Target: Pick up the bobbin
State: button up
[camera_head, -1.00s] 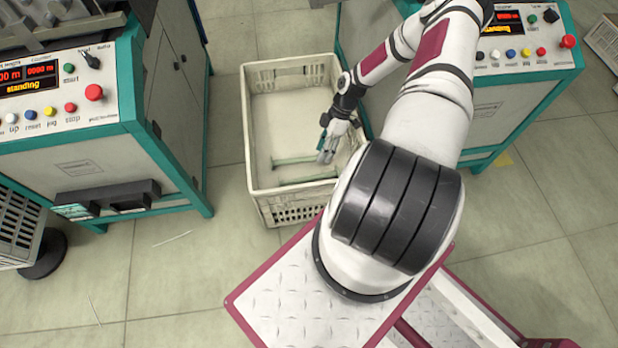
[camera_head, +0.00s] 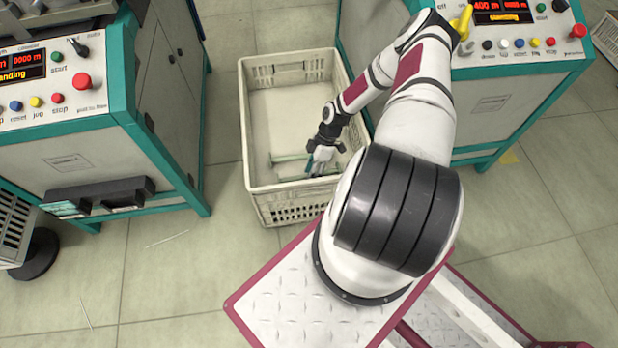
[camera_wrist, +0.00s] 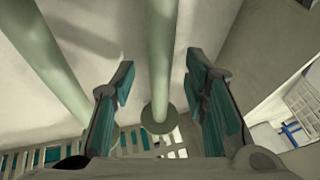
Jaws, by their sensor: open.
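A pale green rod-shaped bobbin (camera_wrist: 161,55) with a round end disc runs between the two fingers of my gripper (camera_wrist: 160,82) in the wrist view. The fingers stand apart on either side of it, with space showing on both sides. A second green bobbin (camera_wrist: 52,62) lies to the left, outside the left finger. In the head view my gripper (camera_head: 316,170) is down inside the white crate (camera_head: 246,150). One bobbin (camera_head: 288,158) shows to the left of the gripper there. The bobbin at the gripper is largely hidden by the fingers.
The crate's walls stand close around my gripper, nearest on the front and right. A green-framed machine (camera_head: 85,165) stands left of the crate and another (camera_head: 490,105) stands right. A yellow part (camera_head: 463,22) sits on the right machine. The crate's back half is empty.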

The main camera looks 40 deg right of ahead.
jog(key=shift+a+f, duration=0.15)
jog(key=shift+f, duration=0.2)
grip_shut()
jog(key=shift+r, duration=0.1)
notch_tip(320, 180, up, 10)
jog(key=p, duration=0.3)
jog(key=shift+p, duration=0.4)
